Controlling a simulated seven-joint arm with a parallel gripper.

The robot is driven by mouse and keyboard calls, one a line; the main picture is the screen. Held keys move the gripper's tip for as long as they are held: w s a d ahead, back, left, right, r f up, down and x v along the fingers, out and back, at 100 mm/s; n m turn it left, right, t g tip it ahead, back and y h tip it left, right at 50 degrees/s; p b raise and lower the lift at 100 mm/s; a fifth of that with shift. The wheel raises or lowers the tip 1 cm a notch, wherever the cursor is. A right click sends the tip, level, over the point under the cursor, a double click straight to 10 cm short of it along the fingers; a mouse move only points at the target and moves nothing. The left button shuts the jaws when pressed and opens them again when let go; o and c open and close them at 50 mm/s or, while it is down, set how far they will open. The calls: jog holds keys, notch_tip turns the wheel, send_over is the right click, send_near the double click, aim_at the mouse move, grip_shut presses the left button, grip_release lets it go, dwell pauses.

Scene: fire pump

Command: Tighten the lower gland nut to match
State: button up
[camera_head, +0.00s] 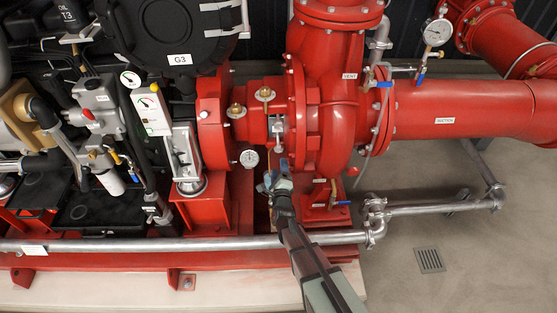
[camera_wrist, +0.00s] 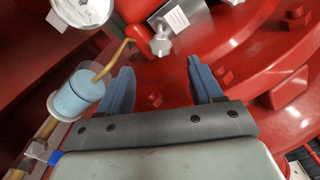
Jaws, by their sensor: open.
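My gripper (camera_head: 268,180) is low in front of the pump's red bearing housing, below the shaft area. In the wrist view its two blue fingers (camera_wrist: 163,78) are apart with nothing held between them. A silver lobed nut (camera_wrist: 160,46), which looks like the lower gland nut, sits just beyond the fingertips, between their lines and slightly left of the middle. It is apart from both fingers.
A blue cup (camera_wrist: 80,94) with a copper tube (camera_wrist: 113,62) stands close to the left finger. A dial gauge (camera_wrist: 82,10) is at the upper left, also seen in the head view (camera_head: 249,158). Red bolted flange (camera_wrist: 290,90) lies to the right. A grey pipe (camera_head: 180,243) runs along the front.

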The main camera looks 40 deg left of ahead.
jog(key=v, duration=0.2)
jog(key=shift+s+d, duration=0.25)
jog(key=shift+s, duration=0.05)
dwell(0.3)
